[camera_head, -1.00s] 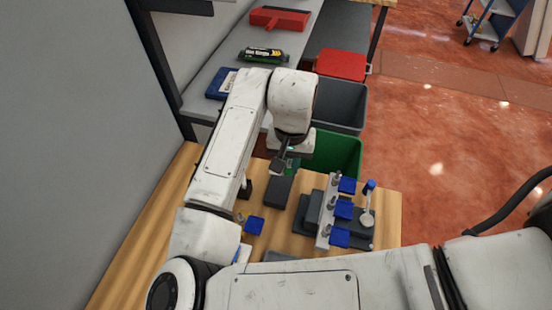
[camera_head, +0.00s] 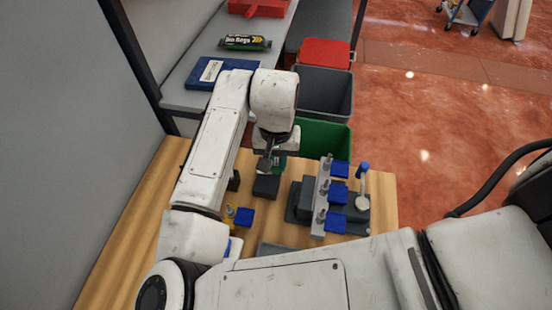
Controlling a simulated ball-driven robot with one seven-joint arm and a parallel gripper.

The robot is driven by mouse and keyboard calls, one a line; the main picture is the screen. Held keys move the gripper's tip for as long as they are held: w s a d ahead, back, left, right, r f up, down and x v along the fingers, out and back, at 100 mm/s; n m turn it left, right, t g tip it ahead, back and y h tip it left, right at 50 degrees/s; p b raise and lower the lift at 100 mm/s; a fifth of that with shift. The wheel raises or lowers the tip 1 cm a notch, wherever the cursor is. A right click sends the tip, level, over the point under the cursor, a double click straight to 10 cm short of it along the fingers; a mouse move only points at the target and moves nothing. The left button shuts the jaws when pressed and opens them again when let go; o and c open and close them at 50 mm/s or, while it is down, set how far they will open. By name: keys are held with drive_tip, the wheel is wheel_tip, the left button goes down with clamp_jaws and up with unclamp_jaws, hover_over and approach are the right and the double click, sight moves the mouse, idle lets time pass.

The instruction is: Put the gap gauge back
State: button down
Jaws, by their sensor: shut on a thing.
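My gripper (camera_head: 267,161) points down above the wooden workbench (camera_head: 140,235), just behind a dark grey block (camera_head: 266,187). It is shut on a small dark thing, which I take to be the gap gauge (camera_head: 265,165). The gauge is mostly hidden by the gripper and too small to make out clearly. A green patch shows beside the fingers. I cannot tell whether the gauge touches the block or is above it.
A grey fixture (camera_head: 322,205) with several blue blocks stands to the right, beside a blue-topped post (camera_head: 362,180). A blue block (camera_head: 244,217) lies left of centre. Green (camera_head: 328,138) and grey (camera_head: 325,90) bins stand behind the bench.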

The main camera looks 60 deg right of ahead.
drive_tip(key=shift+f+b, duration=0.6)
drive_tip(key=shift+f, duration=0.3)
idle(0.9)
drive_tip(key=c, duration=0.6)
unclamp_jaws()
drive_tip(key=shift+r, duration=0.1)
drive_tip(key=shift+r+p, duration=2.25)
drive_tip(key=shift+r, duration=0.15)
drive_tip(key=shift+r+p, duration=0.45)
drive_tip(key=shift+r, duration=0.6)
